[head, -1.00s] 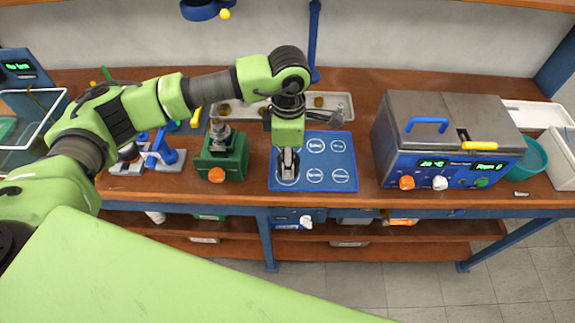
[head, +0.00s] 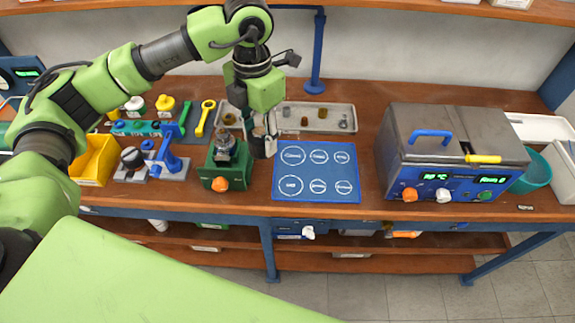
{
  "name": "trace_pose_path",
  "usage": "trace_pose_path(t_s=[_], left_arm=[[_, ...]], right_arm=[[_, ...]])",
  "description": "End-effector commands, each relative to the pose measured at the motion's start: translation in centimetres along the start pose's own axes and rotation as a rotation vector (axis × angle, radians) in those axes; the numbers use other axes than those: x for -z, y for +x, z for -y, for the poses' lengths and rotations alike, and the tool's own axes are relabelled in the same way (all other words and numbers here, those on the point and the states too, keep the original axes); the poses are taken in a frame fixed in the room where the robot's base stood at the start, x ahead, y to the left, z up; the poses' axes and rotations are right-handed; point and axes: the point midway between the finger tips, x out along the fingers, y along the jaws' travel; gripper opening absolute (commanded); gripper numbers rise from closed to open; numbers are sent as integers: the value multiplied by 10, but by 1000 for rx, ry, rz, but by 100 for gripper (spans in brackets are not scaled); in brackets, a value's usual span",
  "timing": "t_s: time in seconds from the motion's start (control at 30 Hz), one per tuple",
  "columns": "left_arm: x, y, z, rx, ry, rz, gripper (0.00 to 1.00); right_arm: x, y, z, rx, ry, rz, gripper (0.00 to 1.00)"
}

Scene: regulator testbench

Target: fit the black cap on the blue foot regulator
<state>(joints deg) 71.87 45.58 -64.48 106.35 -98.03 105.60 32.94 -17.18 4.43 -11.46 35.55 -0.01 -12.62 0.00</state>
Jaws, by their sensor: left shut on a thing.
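My left gripper (head: 264,146) points down just right of the green vise (head: 229,172), over the gap between it and the blue mat (head: 318,178). It is shut on a small dark piece that looks like the black cap, mostly hidden by the fingers. A grey metal regulator body (head: 226,146) stands upright in the vise jaws. I cannot make out a blue foot on it. The held piece is beside the regulator, apart from it. My right gripper is not in view.
The blue mat's white circles look empty. A metal tray (head: 345,126) with small parts lies behind it. A grey test box (head: 455,130) stands right. A blue-handled press (head: 170,153), yellow bin (head: 95,158) and yellow wrench (head: 206,117) are left of the vise.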

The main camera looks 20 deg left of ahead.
Motion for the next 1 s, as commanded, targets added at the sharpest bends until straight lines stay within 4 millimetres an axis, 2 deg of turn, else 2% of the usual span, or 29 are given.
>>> trace_pose_path(t_s=[0.03, 0.1, 0.2, 0.33, 0.5, 0.67, 1.0], left_arm=[[0, -15, -26, -2, -132, -1, 14], [0, -23, -55, -3, -288, 3, 14], [4, -31, -89, -4, -469, 7, 14], [8, -38, -118, -5, -622, 13, 14], [11, -39, -132, -5, -700, 16, 14], [12, -32, -133, -6, -704, 16, 14], [11, -5, -133, -6, -701, 16, 14]], right_arm=[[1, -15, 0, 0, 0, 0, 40], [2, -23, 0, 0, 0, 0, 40], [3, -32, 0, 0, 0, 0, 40], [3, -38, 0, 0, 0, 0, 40], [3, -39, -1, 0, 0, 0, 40], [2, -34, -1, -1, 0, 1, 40], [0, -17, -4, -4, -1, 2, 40]])
